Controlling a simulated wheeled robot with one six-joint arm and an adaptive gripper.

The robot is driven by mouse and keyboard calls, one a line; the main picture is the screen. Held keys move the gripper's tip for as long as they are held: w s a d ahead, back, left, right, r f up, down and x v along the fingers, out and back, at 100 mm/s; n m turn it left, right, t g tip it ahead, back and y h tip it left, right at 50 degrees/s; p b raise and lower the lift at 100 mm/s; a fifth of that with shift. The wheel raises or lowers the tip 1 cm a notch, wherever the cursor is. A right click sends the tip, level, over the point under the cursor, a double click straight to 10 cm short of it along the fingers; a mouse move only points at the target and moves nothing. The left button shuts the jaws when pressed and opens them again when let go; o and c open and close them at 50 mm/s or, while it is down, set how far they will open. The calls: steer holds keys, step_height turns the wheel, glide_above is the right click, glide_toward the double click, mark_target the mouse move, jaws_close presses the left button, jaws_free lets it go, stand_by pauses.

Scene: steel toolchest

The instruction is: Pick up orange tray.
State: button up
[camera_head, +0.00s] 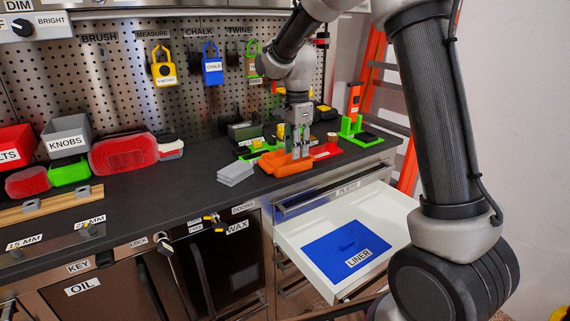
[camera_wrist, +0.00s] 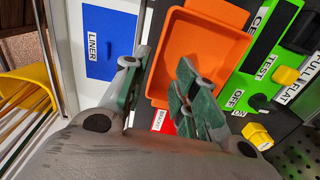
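The orange tray (camera_head: 288,167) sits on the dark worktop, just behind the open drawer. In the wrist view the orange tray (camera_wrist: 208,42) is an open rectangular box with raised walls, partly hidden by a finger. My gripper (camera_head: 299,148) points down at the tray. In the wrist view my gripper (camera_wrist: 156,80) is open, with one finger outside the tray's wall and the other over the tray's inside. The wall lies between them with a gap visible. I cannot tell whether either finger touches the tray.
An open white drawer (camera_head: 373,208) with a blue liner (camera_head: 335,246) juts out in front. A green panel (camera_wrist: 262,75) with labels and knobs stands close beside the tray. A grey stack (camera_head: 236,173) lies to the left, and a red piece (camera_head: 325,151) to the right.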

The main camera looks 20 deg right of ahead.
steer(key=f, duration=0.5)
steer(key=shift+s+d+f, duration=0.1)
steer(key=shift+s+f, duration=0.1)
steer(key=shift+s, duration=0.1)
jaws_close()
